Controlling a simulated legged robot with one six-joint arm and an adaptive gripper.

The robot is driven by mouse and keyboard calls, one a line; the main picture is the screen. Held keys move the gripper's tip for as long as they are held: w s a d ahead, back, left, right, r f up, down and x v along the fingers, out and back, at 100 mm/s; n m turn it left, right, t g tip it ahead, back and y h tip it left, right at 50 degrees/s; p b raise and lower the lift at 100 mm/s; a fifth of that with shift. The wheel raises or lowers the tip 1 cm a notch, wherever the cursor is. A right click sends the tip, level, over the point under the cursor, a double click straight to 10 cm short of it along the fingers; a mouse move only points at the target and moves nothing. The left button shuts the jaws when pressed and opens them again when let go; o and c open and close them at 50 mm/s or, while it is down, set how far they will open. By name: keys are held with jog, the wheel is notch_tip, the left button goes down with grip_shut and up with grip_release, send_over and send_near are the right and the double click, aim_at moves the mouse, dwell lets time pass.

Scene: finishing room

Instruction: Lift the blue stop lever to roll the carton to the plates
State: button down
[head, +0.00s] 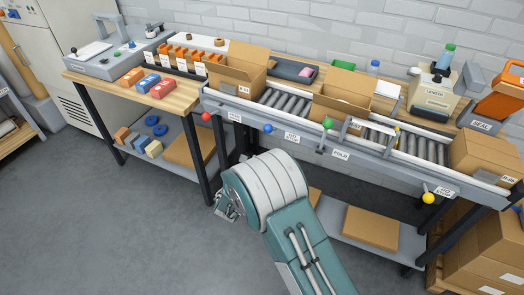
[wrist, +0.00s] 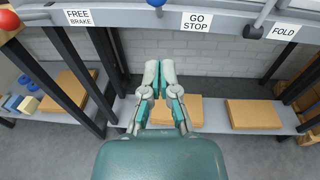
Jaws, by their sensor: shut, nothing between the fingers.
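The blue stop lever's knob (head: 267,128) hangs at the front rail of the conveyor, beside a GO STOP label (head: 291,137). In the wrist view the knob (wrist: 156,3) is cut by the top edge. My gripper (wrist: 160,75) is below the rail and its fingers are together, empty and apart from the lever. In the head view my arm mostly hides it. One open carton (head: 232,78) sits at the conveyor's left end. Another open carton (head: 340,105) stands farther right, past bare rollers, near metal pieces (head: 352,128) that may be the plates.
Red (head: 206,117), green (head: 327,124) and yellow (head: 428,198) lever knobs line the same rail. A closed carton (head: 485,155) stands at the right end. Table legs and a low shelf with flat cardboard (wrist: 253,114) are beneath the conveyor. Open floor lies at left.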

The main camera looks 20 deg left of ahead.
jog(key=s+d+r+m+g+h, duration=0.25)
jog(key=d+r+m, duration=0.35)
jog(key=d, duration=0.4)
jog(key=s+d+r+m+g+h, duration=0.1)
jog(key=d+r+m+g+h, duration=0.35)
jog(key=d, duration=0.45)
jog(key=s+d+r+m+g+h, duration=0.1)
jog(key=d+r+m+g+h, duration=0.1)
jog(key=d+r+m, duration=0.65)
jog(key=s+d+r+m+g+y, duration=0.3)
jog(key=s+d+m+g, duration=0.2)
jog(key=s+d+m, duration=0.6)
jog(key=s+r+m+t+y, duration=0.2)
jog(key=s+m+y, duration=0.4)
jog(key=s, duration=0.7)
jog(key=shift+d+r, duration=0.2)
jog(key=shift+r, duration=0.15)
